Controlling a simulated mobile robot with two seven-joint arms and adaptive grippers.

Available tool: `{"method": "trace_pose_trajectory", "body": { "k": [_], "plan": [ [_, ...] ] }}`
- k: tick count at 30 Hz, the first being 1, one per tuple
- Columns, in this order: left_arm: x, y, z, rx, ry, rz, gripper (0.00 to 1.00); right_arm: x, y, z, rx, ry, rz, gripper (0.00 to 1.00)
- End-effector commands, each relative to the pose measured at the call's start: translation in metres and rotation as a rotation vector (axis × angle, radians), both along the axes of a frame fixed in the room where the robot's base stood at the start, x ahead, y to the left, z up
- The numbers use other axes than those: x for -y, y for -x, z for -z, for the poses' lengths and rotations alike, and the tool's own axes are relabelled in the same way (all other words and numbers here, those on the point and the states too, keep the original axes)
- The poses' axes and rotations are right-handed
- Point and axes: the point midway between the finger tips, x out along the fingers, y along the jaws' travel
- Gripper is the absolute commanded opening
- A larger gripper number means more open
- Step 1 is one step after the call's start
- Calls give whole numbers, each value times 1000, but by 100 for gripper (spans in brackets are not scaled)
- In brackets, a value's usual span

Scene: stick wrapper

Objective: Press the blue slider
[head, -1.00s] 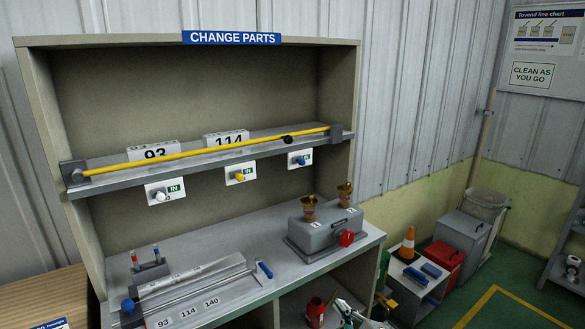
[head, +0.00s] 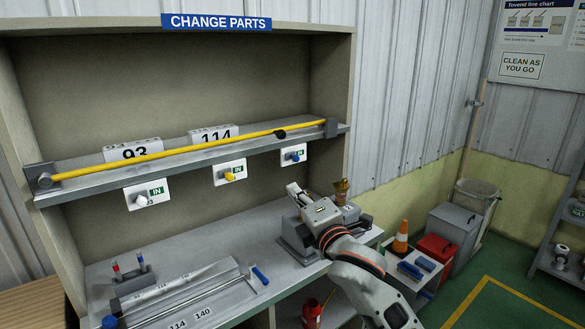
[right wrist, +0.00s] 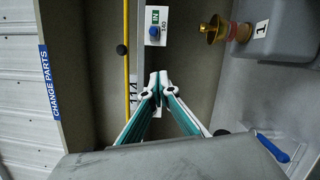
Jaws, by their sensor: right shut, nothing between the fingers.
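The blue slider is a small blue knob (head: 295,158) on a white plate (head: 287,160) with a green IN label, at the right end of the shelf's front edge. My right gripper (head: 293,189) is in front of the cabinet, below the blue slider in the picture. In the right wrist view its fingertips (right wrist: 157,80) meet, shut and empty, apart from the knob. My left gripper is not in view.
A yellow bar (head: 180,152) runs along the shelf above the plates. Yellow (head: 229,176) and white (head: 140,199) knobs sit to the left. A grey box (head: 292,236) with brass fittings stands on the counter, partly hidden by my arm. A blue-handled tool (head: 260,275) lies at the counter's front.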

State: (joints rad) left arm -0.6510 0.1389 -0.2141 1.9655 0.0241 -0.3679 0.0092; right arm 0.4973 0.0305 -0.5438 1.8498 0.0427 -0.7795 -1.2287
Motion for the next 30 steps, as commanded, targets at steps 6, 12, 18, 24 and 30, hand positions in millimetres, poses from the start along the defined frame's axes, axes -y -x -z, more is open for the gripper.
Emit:
{"method": "trace_pose_trajectory", "body": {
  "k": [6, 12, 18, 24, 30],
  "plan": [
    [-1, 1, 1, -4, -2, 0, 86, -11, -26, -3, -1, -2, 1, 0],
    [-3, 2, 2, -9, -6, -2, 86, -24, -59, -6, -1, -2, 1, 0],
    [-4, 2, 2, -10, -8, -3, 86, -36, -87, -7, -1, -2, 0, 0],
    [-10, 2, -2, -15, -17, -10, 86, -16, -104, -14, 0, 0, 1, 0],
    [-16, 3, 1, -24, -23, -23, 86, -6, -111, -16, 0, -1, 0, 0]
  ]
}}
